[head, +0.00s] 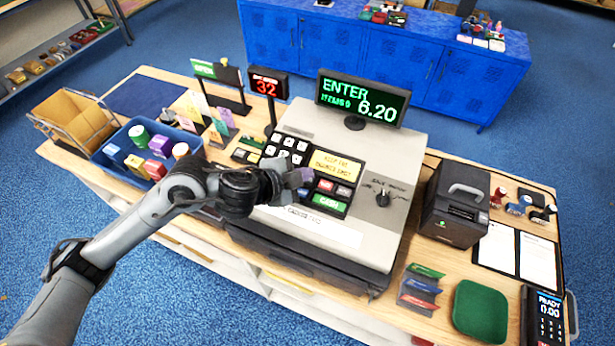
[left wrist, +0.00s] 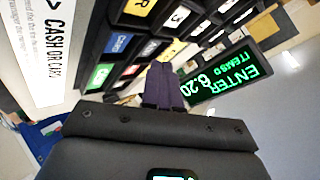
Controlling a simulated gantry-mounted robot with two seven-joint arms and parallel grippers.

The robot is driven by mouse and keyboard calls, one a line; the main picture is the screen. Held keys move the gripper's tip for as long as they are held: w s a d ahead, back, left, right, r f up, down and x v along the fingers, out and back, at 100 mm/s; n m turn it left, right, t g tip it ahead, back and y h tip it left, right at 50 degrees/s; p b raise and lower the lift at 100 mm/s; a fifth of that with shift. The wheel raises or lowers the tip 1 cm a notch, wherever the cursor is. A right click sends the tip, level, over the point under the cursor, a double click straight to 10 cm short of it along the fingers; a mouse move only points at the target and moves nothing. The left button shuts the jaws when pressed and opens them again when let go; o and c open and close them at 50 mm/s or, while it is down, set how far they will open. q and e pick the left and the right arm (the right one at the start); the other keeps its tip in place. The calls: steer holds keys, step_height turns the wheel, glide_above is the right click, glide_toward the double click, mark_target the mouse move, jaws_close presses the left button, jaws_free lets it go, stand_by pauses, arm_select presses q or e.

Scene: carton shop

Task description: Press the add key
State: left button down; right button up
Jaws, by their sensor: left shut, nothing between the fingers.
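The grey cash register (head: 365,225) stands on the wooden counter, with a black key panel of white number keys and coloured keys. A red key (head: 326,185), a grey key (head: 344,191) and a green key (head: 327,202) show right of my left gripper (head: 306,178). My left gripper is shut and empty, its fingertips close over the key panel; I cannot tell if they touch. In the left wrist view, the shut fingers (left wrist: 164,86) are beside dark keys, near a blue key (left wrist: 118,43) and a green key (left wrist: 101,75). I cannot read which is the add key; the gripper hides part of the panel.
The register display (head: 362,98) reads ENTER and 6.20. A small red display (head: 267,83) reads 32. A blue bin (head: 112,172) of goods stands left, a black printer (head: 455,203) right. A card terminal (head: 545,318) and green tray (head: 481,311) are front right.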

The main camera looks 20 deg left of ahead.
arm_select(q)
steer(key=shift+w+f, duration=0.1)
steer(key=shift+f, duration=0.25)
steer(key=shift+f+b, duration=0.35)
steer(key=shift+f, duration=0.05)
stand_by(0.6)
steer(key=shift+r, duration=0.15)
steer(key=shift+r+p, duration=0.7)
steer(key=shift+p, duration=0.3)
steer(key=r+p, duration=0.2)
steer(key=s+r+p, duration=0.1)
steer(key=r+p, duration=0.2)
steer(key=shift+s, duration=0.15)
steer(key=shift+f, duration=0.1)
stand_by(0.7)
